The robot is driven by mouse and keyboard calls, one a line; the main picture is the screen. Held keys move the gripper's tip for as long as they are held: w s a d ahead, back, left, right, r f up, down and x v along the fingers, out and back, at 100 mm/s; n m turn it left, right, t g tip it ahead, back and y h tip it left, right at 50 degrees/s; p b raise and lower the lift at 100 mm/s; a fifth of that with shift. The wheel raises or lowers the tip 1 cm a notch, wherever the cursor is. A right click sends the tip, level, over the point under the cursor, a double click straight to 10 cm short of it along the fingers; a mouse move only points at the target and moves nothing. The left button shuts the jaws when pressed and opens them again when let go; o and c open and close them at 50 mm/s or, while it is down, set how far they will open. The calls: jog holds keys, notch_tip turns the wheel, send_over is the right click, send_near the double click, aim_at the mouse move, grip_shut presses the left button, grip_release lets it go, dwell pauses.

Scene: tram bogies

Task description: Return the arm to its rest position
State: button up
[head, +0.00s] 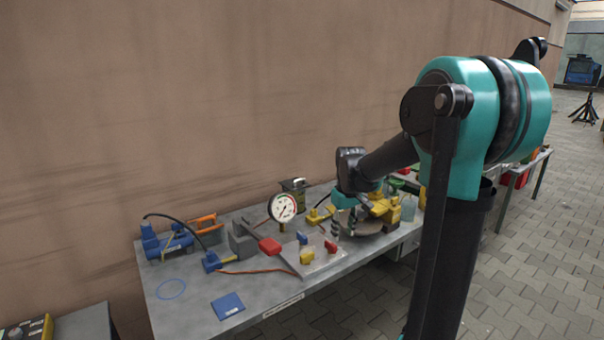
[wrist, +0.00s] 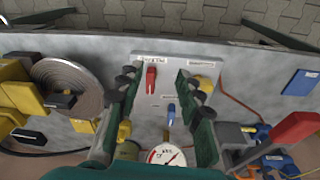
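My gripper (wrist: 162,80) shows in the wrist view with its two dark green fingers well apart and nothing held between them. In the head view my gripper (head: 343,226) points down over the right part of the grey workbench (head: 190,290). Below the open fingers in the wrist view lies a pale panel (wrist: 152,98) with a red knob (wrist: 151,77), a blue knob (wrist: 171,114) and a yellow knob (wrist: 203,84). The height of the fingertips above the panel is hard to tell.
A round pressure gauge (head: 282,207) stands behind the panel. A grey disc (wrist: 72,80) and yellow parts (wrist: 20,98) are beside my gripper. A blue pump (head: 165,241), an orange-handled tool (head: 203,222) and a blue plate (head: 228,306) are on the left. A wall (head: 200,100) rises behind.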

jog(key=s+d+f+m+t, duration=0.1)
jog(key=s+f, duration=0.4)
jog(key=s, duration=0.6)
jog(key=s+d+f+m+t, duration=0.2)
jog(key=s+d+f+m, duration=0.1)
jog(key=s, duration=0.8)
notch_tip(320, 180, down, 2)
jog(key=shift+f+m, duration=0.2)
jog(key=shift+m, duration=0.3)
dwell(1.2)
